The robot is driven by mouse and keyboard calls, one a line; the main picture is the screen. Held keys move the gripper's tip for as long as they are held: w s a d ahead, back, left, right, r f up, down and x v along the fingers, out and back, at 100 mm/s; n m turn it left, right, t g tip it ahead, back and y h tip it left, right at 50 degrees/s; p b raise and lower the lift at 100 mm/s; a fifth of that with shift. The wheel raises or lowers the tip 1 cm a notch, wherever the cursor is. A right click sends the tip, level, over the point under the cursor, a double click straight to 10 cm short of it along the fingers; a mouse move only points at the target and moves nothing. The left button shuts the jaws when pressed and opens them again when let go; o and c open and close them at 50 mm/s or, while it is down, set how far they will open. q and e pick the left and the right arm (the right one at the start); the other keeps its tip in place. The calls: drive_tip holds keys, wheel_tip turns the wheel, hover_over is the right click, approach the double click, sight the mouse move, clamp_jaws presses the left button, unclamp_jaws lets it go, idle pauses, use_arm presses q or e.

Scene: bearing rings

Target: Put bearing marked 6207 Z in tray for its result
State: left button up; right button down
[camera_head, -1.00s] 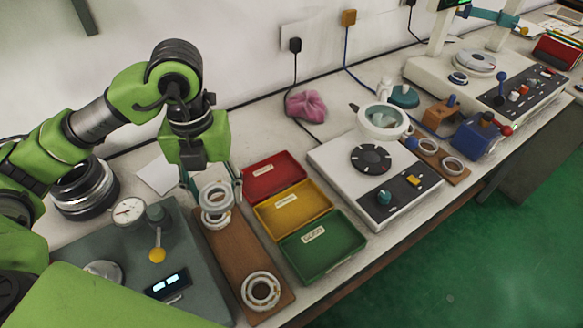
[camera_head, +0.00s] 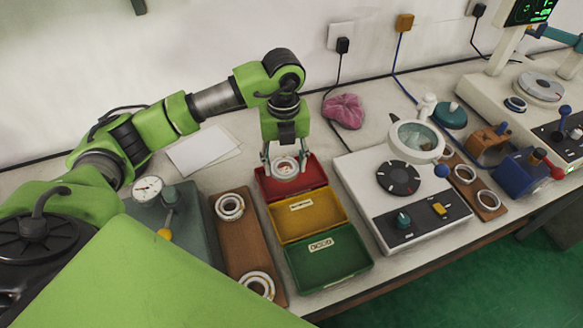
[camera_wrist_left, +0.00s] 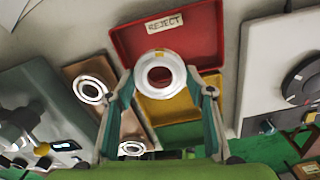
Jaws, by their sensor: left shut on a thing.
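My left gripper (camera_head: 284,158) is shut on a bearing ring (camera_head: 285,170) and holds it above the red tray (camera_head: 316,172). In the left wrist view the held ring (camera_wrist_left: 160,74) sits between the two fingertips, with the red tray (camera_wrist_left: 200,38) behind it, labelled REJECT. I cannot read a marking on the ring. The yellow tray (camera_head: 318,228) and the green tray (camera_head: 345,268) stand in a row in front of the red one; their labels are too small to read surely. My right gripper does not show.
A brown board (camera_head: 236,240) left of the trays bears a bearing (camera_head: 230,207) and another (camera_head: 257,285) near its front end. A grey-green device with a dial gauge (camera_head: 148,188) stands left of it. A white instrument with a magnifier (camera_head: 417,141) stands close right of the trays.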

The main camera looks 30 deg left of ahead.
sight(291, 161)
use_arm(q)
drive_tip(key=w+f, duration=0.2)
drive_tip(key=shift+w+d+f, duration=0.1)
drive_tip(key=shift+w+f, duration=0.15)
drive_tip(key=shift+f, duration=0.15)
wheel_tip(291, 161, down, 3)
drive_tip(key=shift+w+r+p, duration=0.1)
drive_tip(key=shift+p, duration=0.75)
drive_tip(key=shift+f, duration=0.25)
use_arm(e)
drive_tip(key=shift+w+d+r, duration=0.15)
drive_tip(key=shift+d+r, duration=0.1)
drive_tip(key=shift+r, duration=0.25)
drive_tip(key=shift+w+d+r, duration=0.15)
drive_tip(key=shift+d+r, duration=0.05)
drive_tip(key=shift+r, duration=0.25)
use_arm(q)
drive_tip(key=shift+f, duration=0.1)
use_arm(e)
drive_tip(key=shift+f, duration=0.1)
use_arm(q)
drive_tip(key=o, duration=1.4)
